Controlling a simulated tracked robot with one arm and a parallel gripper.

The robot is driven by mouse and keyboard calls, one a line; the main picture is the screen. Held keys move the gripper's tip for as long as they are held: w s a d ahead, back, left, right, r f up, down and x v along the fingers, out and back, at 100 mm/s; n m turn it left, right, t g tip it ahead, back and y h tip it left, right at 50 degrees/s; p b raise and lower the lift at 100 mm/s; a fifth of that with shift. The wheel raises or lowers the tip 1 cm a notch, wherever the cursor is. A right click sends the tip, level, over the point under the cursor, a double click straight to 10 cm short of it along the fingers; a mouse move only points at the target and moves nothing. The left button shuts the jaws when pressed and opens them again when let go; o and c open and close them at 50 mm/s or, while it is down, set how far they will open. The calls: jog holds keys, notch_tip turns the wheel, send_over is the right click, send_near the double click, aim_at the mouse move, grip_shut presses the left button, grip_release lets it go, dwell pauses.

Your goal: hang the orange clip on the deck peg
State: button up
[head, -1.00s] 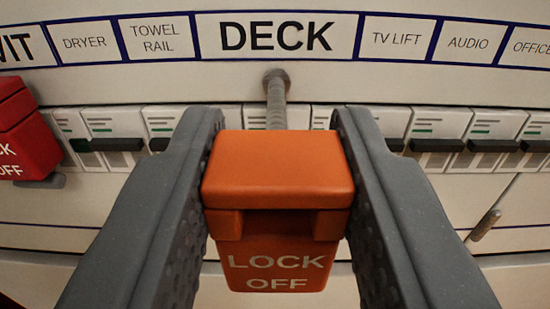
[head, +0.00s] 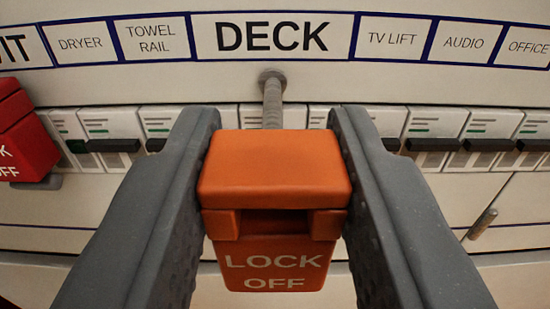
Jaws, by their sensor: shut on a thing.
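The orange clip (head: 274,172), marked LOCK OFF, is between the two grey fingers of my gripper (head: 276,175), which is shut on it. The clip is upright, with its lettered face towards the camera. The deck peg (head: 272,102) is a grey rod that sticks out of the panel under the DECK label (head: 272,36). The clip's top covers the peg's lower, near end. I cannot tell whether the clip and the peg touch.
A red LOCK OFF clip (head: 22,135) hangs at the left edge. A row of breakers with dark levers (head: 434,144) runs across the panel behind my fingers. Another small peg (head: 482,223) sticks out at the lower right. Labels line the top.

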aim_at(273, 71)
jog(key=shift+w+b, duration=1.15)
jog(key=shift+w, duration=0.9)
jog(key=o, duration=1.1)
jog(key=s+p, duration=0.3)
jog(key=s, duration=1)
jog(key=shift+s+a+p, duration=0.1)
jog(key=shift+s+p, duration=0.25)
jog(key=shift+s, duration=0.05)
jog(key=shift+f, duration=0.1)
